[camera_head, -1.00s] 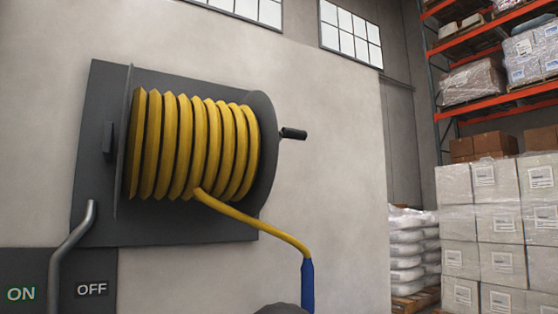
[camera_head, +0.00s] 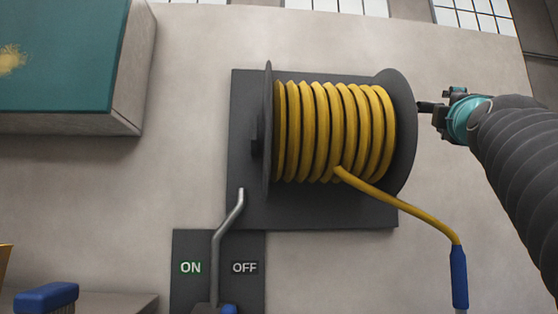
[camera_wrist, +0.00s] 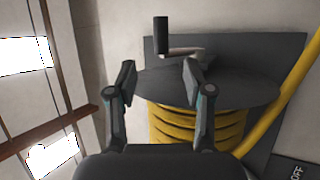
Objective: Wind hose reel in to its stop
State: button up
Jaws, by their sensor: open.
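The hose reel (camera_head: 404,150) is mounted on a dark wall plate, with yellow hose (camera_head: 335,130) wound around its drum in several turns. The hose's loose end runs down right to a blue nozzle (camera_head: 459,278). In the wrist view the reel's dark side disc (camera_wrist: 240,90) faces me, with a crank and its black handle (camera_wrist: 160,36) beyond my fingertips. My gripper (camera_wrist: 160,78) is open and empty, its fingers apart. In the head view my gripper (camera_head: 448,107) is right of the disc, by the crank handle, which is partly hidden; I cannot tell whether they touch.
A grey lever (camera_head: 226,222) stands by an ON/OFF panel (camera_head: 245,290) below left of the reel. A teal-fronted box (camera_head: 60,55) juts out at upper left. A blue-topped object (camera_head: 46,297) is at lower left. The wall around the reel is otherwise bare.

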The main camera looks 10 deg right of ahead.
aim_at(432, 108)
jog(key=p+x, duration=0.6)
jog(key=x, duration=0.6)
jog(key=shift+w+r, duration=0.15)
jog(key=shift+w+d+r+p, duration=0.15)
jog(key=shift+w+d+p, duration=0.1)
jog(key=shift+w+p, duration=0.25)
jog(key=shift+c, duration=0.3)
grip_shut()
